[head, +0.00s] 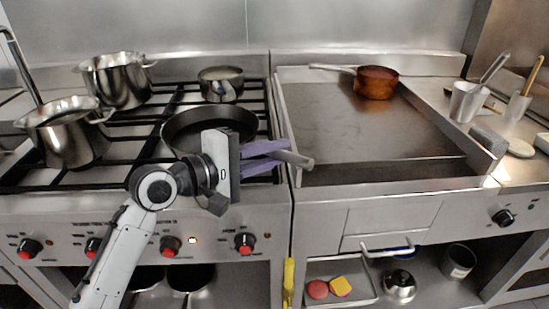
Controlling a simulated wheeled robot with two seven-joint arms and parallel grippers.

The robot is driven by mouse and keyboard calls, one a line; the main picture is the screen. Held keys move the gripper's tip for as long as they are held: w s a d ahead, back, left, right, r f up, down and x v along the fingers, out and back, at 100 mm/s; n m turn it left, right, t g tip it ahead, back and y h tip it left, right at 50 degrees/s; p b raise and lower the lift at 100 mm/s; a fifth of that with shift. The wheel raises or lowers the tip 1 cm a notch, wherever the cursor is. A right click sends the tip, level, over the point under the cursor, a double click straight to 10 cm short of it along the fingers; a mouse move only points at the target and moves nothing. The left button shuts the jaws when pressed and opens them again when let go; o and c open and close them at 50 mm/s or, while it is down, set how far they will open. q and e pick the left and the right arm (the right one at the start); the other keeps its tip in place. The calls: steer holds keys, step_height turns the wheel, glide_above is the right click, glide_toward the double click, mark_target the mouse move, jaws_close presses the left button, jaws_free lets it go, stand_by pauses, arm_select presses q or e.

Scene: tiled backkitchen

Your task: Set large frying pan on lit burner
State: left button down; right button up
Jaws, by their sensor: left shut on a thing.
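A large dark frying pan (190,122) is over the front right part of the stove grate (135,128). I cannot tell whether it rests on the grate or hangs just above it. My left gripper (265,157) is at the pan's right front side, its purple fingers shut on the pan's grey handle (298,160). The handle's end sticks out to the right, past the fingers. My gripper body hides part of the pan's front rim. No flame is visible; a small white light (193,240) glows on the front panel between knobs. My right gripper is not in view.
Steel pots (65,132) and (118,80) stand on the left burners, and a small pot (221,84) stands behind the pan. A flat griddle (370,130) with a copper pan (376,83) lies to the right. Its raised left edge is close to the handle.

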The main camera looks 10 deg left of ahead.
arm_select(q)
steer(key=shift+f, duration=0.35)
steer(key=c, duration=2.1)
jaws_free()
steer(key=shift+f, duration=0.25)
steer(key=o, duration=0.4)
steer(key=shift+o, duration=0.2)
steer(key=shift+r, duration=0.15)
steer(key=v, duration=1.2)
